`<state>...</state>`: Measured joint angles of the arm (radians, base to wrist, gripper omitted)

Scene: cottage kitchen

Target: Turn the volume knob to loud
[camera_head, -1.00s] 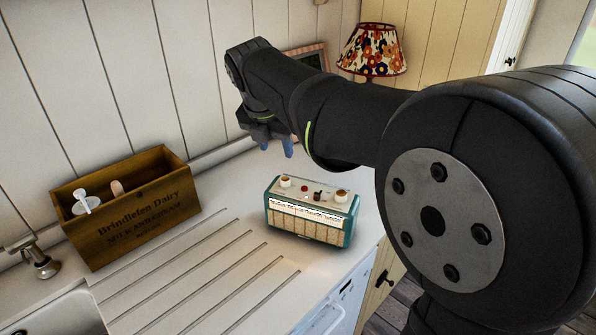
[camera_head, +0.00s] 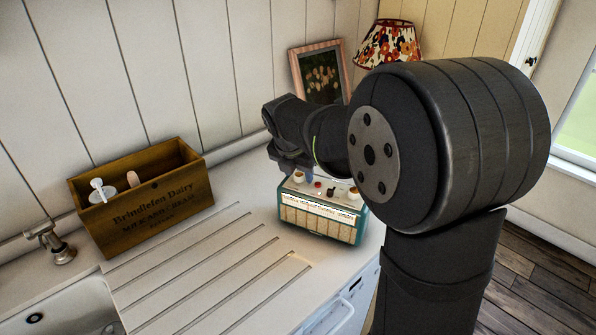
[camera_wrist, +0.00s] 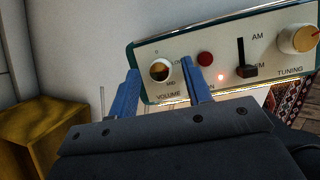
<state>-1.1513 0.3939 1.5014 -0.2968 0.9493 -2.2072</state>
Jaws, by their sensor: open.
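A teal and cream radio (camera_head: 318,222) stands on the counter in the head view, controls on its top panel. In the wrist view, its round brass-coloured volume knob (camera_wrist: 160,71) sits above the word VOLUME, with 0 above it, MID below and a partly covered label at its right. The knob's pointer is not clear. My gripper (camera_wrist: 161,74) is open, with one blue finger left of the knob and one right of it. Whether the fingers touch it, I cannot tell. In the head view my gripper (camera_head: 288,164) is just above the radio's left end.
On the radio are a red button (camera_wrist: 205,58), an AM/FM slider (camera_wrist: 244,70) and a tuning knob (camera_wrist: 298,39). A wooden crate (camera_head: 150,212) stands left, by the tap (camera_head: 55,243) and sink. A framed picture (camera_head: 320,75) and floral lamp (camera_head: 390,44) are behind.

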